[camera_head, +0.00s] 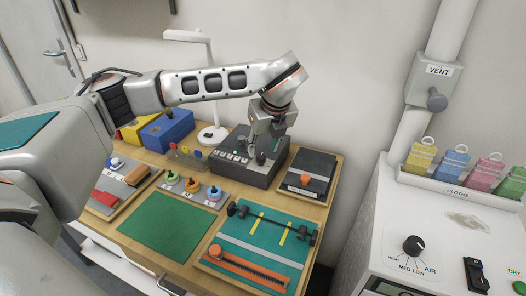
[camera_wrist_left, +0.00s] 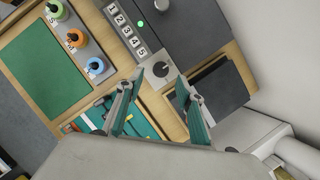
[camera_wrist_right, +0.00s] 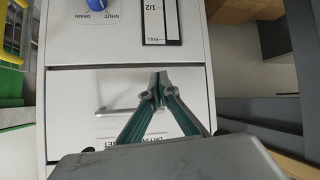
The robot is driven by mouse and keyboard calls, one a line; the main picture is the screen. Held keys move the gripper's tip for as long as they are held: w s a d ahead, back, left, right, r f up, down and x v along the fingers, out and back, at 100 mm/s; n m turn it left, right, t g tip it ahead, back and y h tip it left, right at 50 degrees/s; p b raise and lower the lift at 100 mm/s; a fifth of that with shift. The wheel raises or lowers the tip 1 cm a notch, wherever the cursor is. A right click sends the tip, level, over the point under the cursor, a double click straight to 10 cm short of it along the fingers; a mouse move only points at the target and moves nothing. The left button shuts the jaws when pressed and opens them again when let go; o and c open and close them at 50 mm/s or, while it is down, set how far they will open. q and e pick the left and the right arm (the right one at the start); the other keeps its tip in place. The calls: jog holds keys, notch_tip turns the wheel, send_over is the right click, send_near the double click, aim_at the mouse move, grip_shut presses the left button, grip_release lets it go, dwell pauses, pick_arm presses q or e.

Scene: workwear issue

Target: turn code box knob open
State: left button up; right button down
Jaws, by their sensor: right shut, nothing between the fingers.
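The code box (camera_head: 234,166) is a dark grey box near the back of the wooden table, with a row of numbered buttons. In the left wrist view its numbered buttons (camera_wrist_left: 127,31) and a lit green lamp (camera_wrist_left: 140,24) show. Its dark round knob (camera_wrist_left: 160,69) sits on a pale plate beside the buttons. My left gripper (camera_head: 264,155) points down over the box; in its wrist view the open fingers (camera_wrist_left: 160,82) stand either side of the knob. Contact cannot be told. My right gripper (camera_wrist_right: 160,82) is shut and empty, in front of a white cabinet drawer.
A dark tray (camera_head: 320,167) with an orange knob stands right of the box. Colored spools (camera_head: 192,184), a green mat (camera_head: 168,227) and a teal board (camera_head: 240,255) lie in front. Blue bin (camera_head: 166,131) and lamp (camera_head: 213,134) stand behind left. A white cabinet (camera_head: 450,215) is at right.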

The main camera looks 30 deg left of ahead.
aim_at(261, 156)
pick_arm(q)
jog(key=shift+x, duration=2.4)
jog(key=shift+w, duration=0.1)
grip_shut()
